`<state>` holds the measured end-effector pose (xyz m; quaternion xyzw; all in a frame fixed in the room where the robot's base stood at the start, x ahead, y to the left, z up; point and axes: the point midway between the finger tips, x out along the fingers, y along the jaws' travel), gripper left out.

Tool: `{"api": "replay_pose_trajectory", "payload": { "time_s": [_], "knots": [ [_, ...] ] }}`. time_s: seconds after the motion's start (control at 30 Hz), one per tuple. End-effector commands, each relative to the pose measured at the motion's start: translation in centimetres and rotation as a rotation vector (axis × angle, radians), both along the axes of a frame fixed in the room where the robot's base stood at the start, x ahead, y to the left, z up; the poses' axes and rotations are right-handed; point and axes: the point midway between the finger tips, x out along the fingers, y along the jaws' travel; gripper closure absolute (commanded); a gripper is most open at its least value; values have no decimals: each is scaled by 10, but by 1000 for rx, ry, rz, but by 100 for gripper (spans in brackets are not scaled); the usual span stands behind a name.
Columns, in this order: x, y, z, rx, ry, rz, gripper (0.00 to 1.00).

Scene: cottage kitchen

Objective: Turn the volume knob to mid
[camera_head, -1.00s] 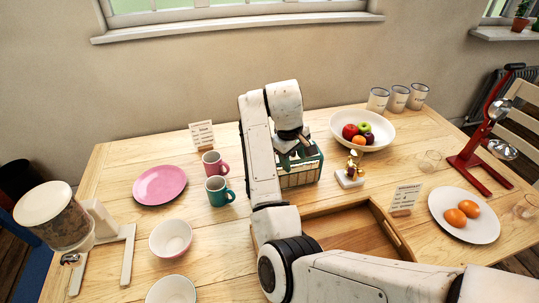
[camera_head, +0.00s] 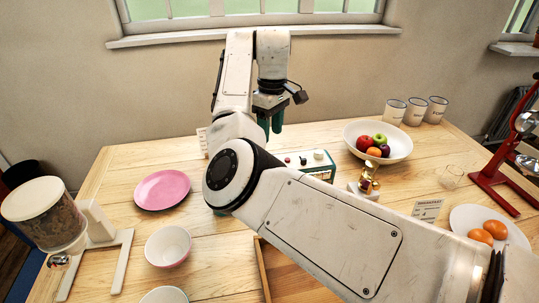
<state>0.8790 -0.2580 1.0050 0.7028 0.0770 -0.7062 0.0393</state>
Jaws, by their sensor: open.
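A teal and cream box like a radio (camera_head: 322,170) stands on the table, partly hidden behind my arm. Its top shows a few small controls: a light knob (camera_head: 318,154) on the right and smaller dark or reddish ones to its left. Which is the volume knob, and where it points, is too small to tell. My gripper (camera_head: 270,124) has dark green fingers pointing down. It is open and empty, and appears raised above and behind the radio, apart from it.
A fruit bowl (camera_head: 396,137) and a small gold item on a white base (camera_head: 366,178) stand right of the radio. A pink plate (camera_head: 161,190) and a white bowl (camera_head: 168,246) lie left. My arm covers much of the table's middle and right front.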

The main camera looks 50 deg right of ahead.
Motion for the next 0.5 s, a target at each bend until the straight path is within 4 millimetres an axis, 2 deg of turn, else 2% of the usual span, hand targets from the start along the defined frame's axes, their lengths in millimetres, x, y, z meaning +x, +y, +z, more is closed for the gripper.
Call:
{"api": "replay_pose_trajectory", "payload": {
  "time_s": [0.1,0.3,0.5],
  "knots": [
    [-1,2,-24,2,2,0,47],
    [-1,3,-57,0,2,-1,47],
    [-1,4,-77,0,0,-1,47]
  ]
}}
